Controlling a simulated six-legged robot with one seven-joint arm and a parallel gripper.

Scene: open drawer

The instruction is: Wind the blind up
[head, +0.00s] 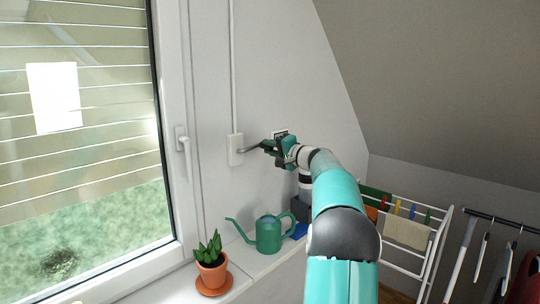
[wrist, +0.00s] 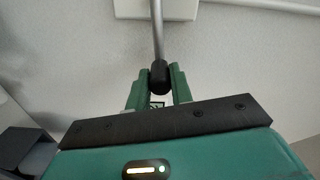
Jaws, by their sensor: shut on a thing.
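The blind (head: 110,108) hangs behind the window glass as pale horizontal slats. It covers the upper and middle part of the pane, and green ground shows below it. A white winder box (head: 236,150) is fixed to the wall right of the window; its edge also shows in the wrist view (wrist: 155,9). A grey metal crank (head: 251,148) sticks out of it and ends in a black knob (wrist: 160,77). My gripper (head: 267,146) is at the crank's end. In the wrist view its green fingers (wrist: 160,70) are shut on the black knob from both sides.
A green watering can (head: 268,235) and a potted succulent (head: 211,264) stand on the sill below my arm. The window handle (head: 183,141) is left of the winder. A drying rack (head: 408,232) with cloths and a rail with hangers (head: 484,240) are at the right.

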